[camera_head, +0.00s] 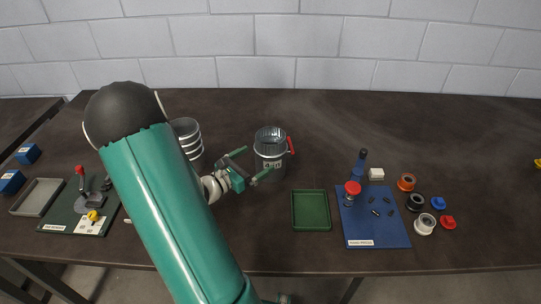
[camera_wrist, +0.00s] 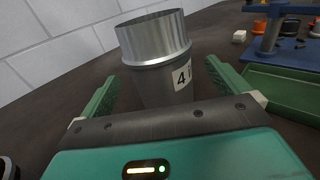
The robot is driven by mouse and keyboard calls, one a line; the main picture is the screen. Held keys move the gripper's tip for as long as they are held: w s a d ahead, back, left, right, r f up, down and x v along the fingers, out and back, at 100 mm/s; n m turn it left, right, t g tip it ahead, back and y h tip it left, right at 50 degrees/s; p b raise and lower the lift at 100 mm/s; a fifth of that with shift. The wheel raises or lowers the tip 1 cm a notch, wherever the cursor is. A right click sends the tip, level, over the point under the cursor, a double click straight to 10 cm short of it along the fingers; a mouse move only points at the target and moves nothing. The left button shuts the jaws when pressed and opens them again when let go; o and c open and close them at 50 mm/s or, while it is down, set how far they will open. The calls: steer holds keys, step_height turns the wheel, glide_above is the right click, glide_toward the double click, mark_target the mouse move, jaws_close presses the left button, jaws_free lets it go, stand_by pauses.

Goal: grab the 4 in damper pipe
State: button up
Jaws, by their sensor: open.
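The damper pipe (camera_head: 270,150) is a short, upright, open-topped metal cylinder on the dark table, with a label and a red handle on its right side. In the wrist view the pipe (camera_wrist: 155,50) stands just ahead, and its label shows a "4". My gripper (camera_head: 250,165) is open at the pipe's left front side. In the wrist view my gripper's green fingers (camera_wrist: 160,92) are spread, one on either side of the pipe's lower part. I cannot tell whether either finger touches it. The pipe's base is hidden behind my gripper body.
Ribbed metal ducting (camera_head: 187,138) stands left of the pipe, partly behind my arm. A green tray (camera_head: 311,226) lies right front of it. The table behind the pipe is clear.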

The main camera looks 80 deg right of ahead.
mark_target(271, 148)
steer(key=x, duration=0.8)
steer(key=shift+w+d+r, duration=0.15)
steer(key=shift+w, duration=0.05)
steer(key=shift+c, duration=0.2)
steer(key=c, duration=0.9)
steer(key=shift+r, duration=0.1)
